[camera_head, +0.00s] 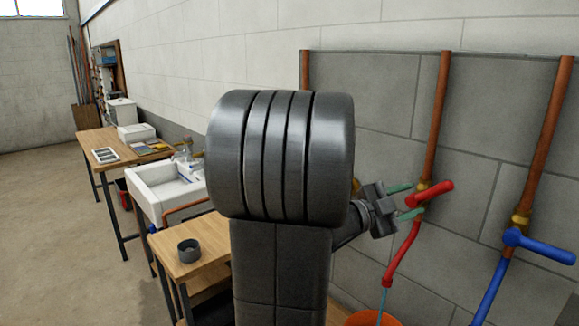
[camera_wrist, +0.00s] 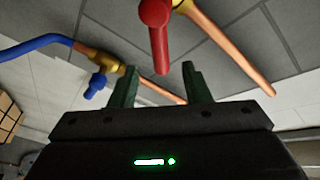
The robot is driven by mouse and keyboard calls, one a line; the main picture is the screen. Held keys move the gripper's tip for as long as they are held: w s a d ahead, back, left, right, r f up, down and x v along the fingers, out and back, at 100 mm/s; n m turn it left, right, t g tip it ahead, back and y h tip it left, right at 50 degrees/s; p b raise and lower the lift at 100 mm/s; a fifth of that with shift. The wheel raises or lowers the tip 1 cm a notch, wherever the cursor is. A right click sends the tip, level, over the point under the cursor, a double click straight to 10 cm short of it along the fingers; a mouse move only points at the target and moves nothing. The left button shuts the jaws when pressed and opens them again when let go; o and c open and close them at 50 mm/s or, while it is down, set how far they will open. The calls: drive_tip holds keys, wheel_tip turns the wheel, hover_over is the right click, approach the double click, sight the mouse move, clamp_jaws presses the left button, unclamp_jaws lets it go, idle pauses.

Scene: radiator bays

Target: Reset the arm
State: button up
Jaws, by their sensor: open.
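My gripper (camera_head: 405,201) is at the right of my arm in the head view, with its green fingers apart and close to the red valve handle (camera_head: 430,193). In the wrist view, my gripper (camera_wrist: 160,88) shows two green fingertips spread with nothing between them. The red handle (camera_wrist: 157,35) hangs just above the gap between the fingertips there. I cannot tell whether a finger touches it. My arm's large dark joint hides the middle of the head view.
A blue valve handle (camera_head: 540,246) is on the copper pipe at right. An orange bucket (camera_head: 371,318) stands below the red hose (camera_head: 403,253). A wooden bench (camera_head: 205,240) with a dark cup (camera_head: 188,250) and a white sink (camera_head: 160,188) are at left. Open floor lies far left.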

sight(434, 196)
drive_tip(key=p+x, duration=0.1)
drive_tip(key=x, duration=0.9)
drive_tip(key=shift+f, duration=0.1)
drive_tip(key=shift+a, duration=0.15)
drive_tip(key=b+v, duration=0.2)
drive_tip(key=v, duration=1.2)
drive_tip(key=p+x, duration=0.2)
drive_tip(key=x, duration=1.2)
drive_tip(key=shift+s+p, duration=0.1)
drive_tip(key=shift+p, duration=0.2)
drive_tip(key=shift+d+f, duration=0.1)
drive_tip(key=shift+d, duration=0.25)
drive_tip(key=shift+s+f+m+y, duration=0.15)
drive_tip(key=shift+f+m+y, duration=0.15)
drive_tip(key=shift+m, duration=0.5)
drive_tip(key=shift+s+a, duration=0.1)
